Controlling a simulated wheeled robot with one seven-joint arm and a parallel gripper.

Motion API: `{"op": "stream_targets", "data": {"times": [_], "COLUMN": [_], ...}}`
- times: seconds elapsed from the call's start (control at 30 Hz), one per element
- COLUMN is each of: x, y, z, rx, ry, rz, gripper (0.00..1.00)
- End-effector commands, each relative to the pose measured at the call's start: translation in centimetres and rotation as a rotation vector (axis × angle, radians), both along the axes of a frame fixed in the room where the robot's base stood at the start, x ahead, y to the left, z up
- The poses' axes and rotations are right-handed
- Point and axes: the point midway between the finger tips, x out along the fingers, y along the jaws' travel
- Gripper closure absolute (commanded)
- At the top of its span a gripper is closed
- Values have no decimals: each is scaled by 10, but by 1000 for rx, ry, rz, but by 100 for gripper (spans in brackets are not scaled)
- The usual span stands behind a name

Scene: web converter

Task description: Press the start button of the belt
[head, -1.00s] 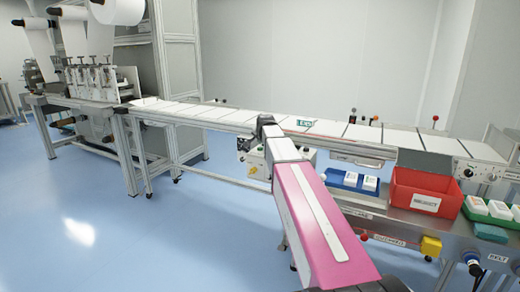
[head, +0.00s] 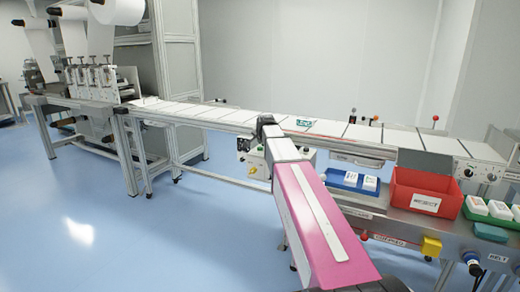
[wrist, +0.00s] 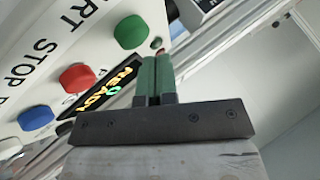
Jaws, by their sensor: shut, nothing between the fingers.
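The green start button (wrist: 130,32) stands out from a white control panel (wrist: 92,20) in the wrist view, beside the partly cut-off letters "ART". A red button (wrist: 77,77) by "STOP" and a blue button (wrist: 36,118) lie in line with it. A small display (wrist: 103,88) reads "READY". My gripper (wrist: 157,60) is shut and empty. Its green fingertips appear just right of and below the green button in the picture; I cannot tell the gap in depth. In the head view a pale control box (head: 255,160) is partly behind my arm, its buttons too small to read.
The long conveyor belt (head: 400,140) runs across the head view above the box. Blue floor at left is open.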

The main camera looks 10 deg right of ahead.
Motion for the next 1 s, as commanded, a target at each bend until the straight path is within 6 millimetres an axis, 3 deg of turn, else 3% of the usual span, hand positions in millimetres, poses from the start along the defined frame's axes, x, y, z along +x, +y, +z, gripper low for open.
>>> {"op": "stream_targets", "data": {"times": [1.0], "x": [0], "y": [0], "z": [-8], "rx": [0], "ry": [0], "rz": [0], "gripper": [100]}}
